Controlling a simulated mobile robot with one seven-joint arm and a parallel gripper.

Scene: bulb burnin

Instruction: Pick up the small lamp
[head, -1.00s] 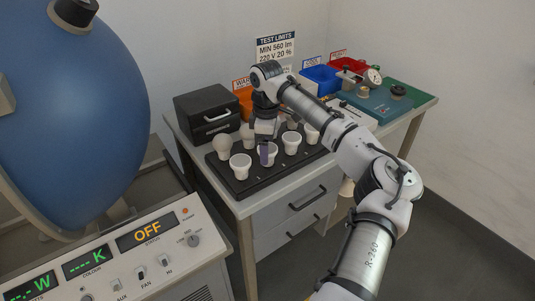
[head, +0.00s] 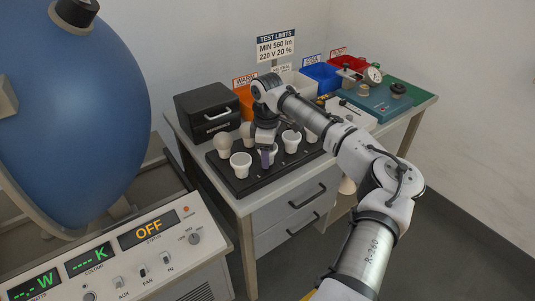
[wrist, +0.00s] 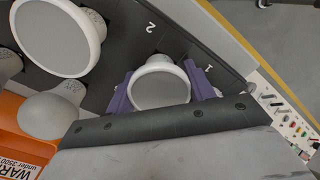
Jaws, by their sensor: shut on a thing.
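The small lamp (wrist: 160,91) is a white reflector lamp with a round grey face, seen face-on in the wrist view. My gripper (wrist: 163,80) has a purple finger on each side of it, shut on the lamp. It is smaller than the reflector lamp (wrist: 58,38) beside it. In the head view my gripper (head: 268,156) is low over the front row of the black lamp tray (head: 243,188), mostly hiding the held lamp. I cannot tell whether the lamp's base is still in its tray hole.
Other white lamps stand close by: a wide one (head: 241,165), another reflector (head: 291,141) and a round bulb (head: 223,146). A control panel (head: 130,260) is at front left.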

